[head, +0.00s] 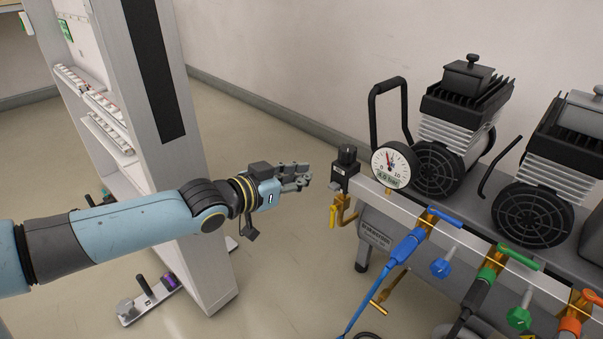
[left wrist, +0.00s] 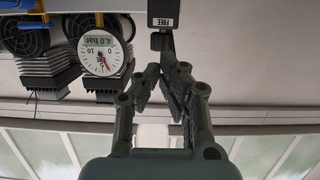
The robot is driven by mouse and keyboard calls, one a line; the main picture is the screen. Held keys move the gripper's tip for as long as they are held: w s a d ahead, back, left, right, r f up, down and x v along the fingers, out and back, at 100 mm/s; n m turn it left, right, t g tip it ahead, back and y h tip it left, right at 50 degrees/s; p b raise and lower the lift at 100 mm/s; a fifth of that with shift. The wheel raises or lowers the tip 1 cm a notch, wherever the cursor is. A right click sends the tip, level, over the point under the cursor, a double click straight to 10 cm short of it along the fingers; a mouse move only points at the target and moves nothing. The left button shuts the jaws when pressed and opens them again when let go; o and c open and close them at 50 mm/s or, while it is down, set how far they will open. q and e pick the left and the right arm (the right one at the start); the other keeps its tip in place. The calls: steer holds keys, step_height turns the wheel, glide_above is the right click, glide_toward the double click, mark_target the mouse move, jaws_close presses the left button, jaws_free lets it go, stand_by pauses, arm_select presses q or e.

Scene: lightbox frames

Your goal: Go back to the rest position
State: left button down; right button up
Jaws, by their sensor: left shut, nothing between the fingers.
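My left gripper (head: 299,177) reaches in from the left in the head view, on the blue and grey arm. It is shut and empty, its fingertips in the air a little left of the compressor bench's near corner. In the left wrist view the gripper's fingers (left wrist: 168,75) come together in front of a black block (left wrist: 164,14) marked FREE. In the head view this black block (head: 346,160) sits at the left end of the manifold bar. The fingers look close to it; I cannot tell the exact gap. My right gripper is not in view.
A gauge (head: 393,165) reading 4.0 bar stands beside the block, with a black compressor (head: 462,120) behind it. Blue (head: 408,245) and green (head: 483,286) hose fittings hang along the bar. A tall white cabinet (head: 165,110) stands behind my left arm. Floor shows between cabinet and bench.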

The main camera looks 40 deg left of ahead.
arm_select(q)
steer(key=s+d+f+n+g+y, duration=0.1)
steer(key=s+d+f+g, duration=0.4)
steer(key=s, duration=0.4)
steer(key=s+d+f+g, duration=0.2)
steer(key=s+d+f, duration=0.1)
steer(key=s+f, duration=0.55)
steer(key=s+f+g+p, duration=0.2)
steer(key=s+p, duration=0.4)
steer(key=s, duration=0.4)
steer(key=s+a+f+g+p, duration=0.1)
steer(key=s+f+g+p, duration=0.2)
steer(key=s+p, duration=0.3)
steer(key=s+f+g+y+p, duration=0.1)
steer(key=s+p, duration=0.5)
steer(key=s, duration=0.9)
steer(key=shift+a+f+m+g, duration=0.3)
steer(key=shift+f+g, duration=0.45)
steer(key=shift+g, duration=0.15)
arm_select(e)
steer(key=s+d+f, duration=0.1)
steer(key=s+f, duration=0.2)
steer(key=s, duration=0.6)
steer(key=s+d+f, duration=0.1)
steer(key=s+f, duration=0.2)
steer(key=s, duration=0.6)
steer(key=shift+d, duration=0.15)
